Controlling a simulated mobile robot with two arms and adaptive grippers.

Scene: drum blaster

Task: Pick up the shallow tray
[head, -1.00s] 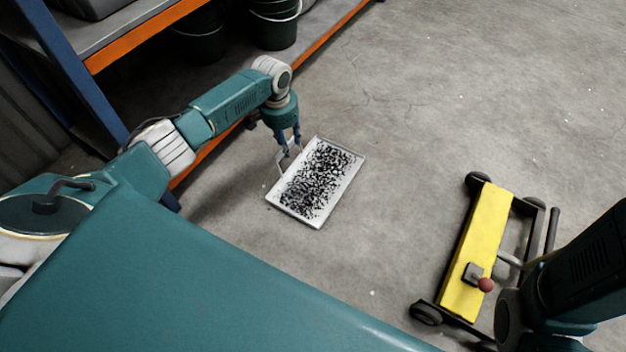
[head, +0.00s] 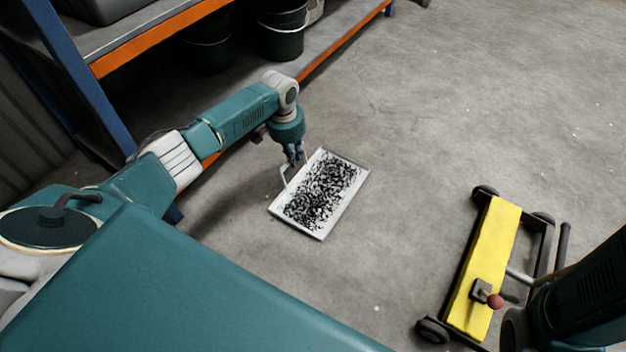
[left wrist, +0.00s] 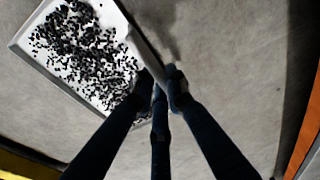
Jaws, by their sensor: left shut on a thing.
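The shallow tray (head: 298,223) is a pale rectangular tray with black bits scattered over its white inside. In the head view it is near the middle, over the concrete floor; I cannot tell whether it touches the floor. My right gripper is out of view.
A yellow-topped wheeled cart (head: 490,245) with a red knob stands at the right, near my right arm. A blue and orange shelf (head: 165,39) with dark buckets (head: 283,33) is at the upper left. The floor between tray and cart is clear.

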